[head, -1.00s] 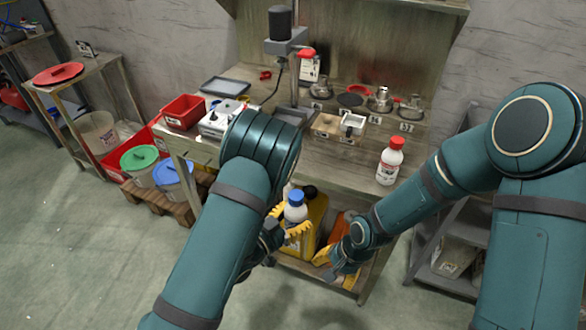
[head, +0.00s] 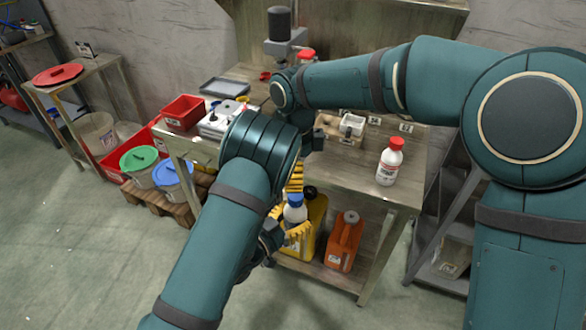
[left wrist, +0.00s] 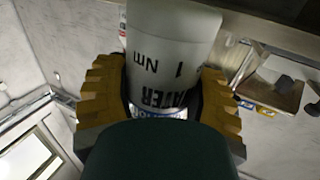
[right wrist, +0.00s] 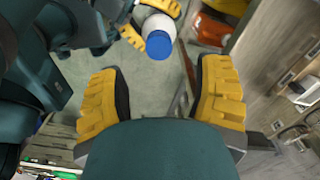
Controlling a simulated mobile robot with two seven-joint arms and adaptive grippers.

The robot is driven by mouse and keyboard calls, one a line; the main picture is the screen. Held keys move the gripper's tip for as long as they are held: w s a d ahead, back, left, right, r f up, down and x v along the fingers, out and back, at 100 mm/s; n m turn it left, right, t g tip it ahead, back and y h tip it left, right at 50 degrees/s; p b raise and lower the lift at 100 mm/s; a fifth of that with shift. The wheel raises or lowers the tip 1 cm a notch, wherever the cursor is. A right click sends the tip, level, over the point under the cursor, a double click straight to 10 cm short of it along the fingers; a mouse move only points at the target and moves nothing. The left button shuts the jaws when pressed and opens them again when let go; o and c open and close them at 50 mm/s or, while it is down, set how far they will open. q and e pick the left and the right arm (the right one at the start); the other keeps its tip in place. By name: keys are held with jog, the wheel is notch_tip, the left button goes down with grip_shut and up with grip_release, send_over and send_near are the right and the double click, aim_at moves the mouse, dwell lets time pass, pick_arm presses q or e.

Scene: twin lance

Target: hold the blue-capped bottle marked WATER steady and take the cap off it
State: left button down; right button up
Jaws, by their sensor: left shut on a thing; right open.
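The white bottle (head: 293,214) with its blue cap (head: 295,200) stands about upright in front of the bench. My left gripper (head: 296,231) is shut on its body. In the left wrist view the bottle (left wrist: 172,45) sits between the yellow fingers, with WATER and "1 Nm" upside down. My right gripper (head: 296,176) is just above the cap, open and empty; its arm comes in from the right. In the right wrist view the blue cap (right wrist: 159,45) is on the bottle, beyond the open fingers and apart from them.
A red-capped white bottle (head: 389,165) stands on the bench's right side. A yellow jug (head: 313,222) and an orange can (head: 343,240) stand on the lower shelf behind the held bottle. Green-lidded (head: 139,160) and blue-lidded (head: 173,172) buckets are at left. Floor in front is clear.

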aim_at(293, 196)
jog(key=shift+a+f, duration=0.15)
jog(key=shift+f, duration=3.65)
grip_shut()
jog(key=n, duration=0.6)
jog(key=shift+s+n, duration=0.1)
jog(key=shift+n, duration=0.3)
jog(key=shift+c, duration=0.7)
grip_release()
jog(key=shift+s, duration=0.1)
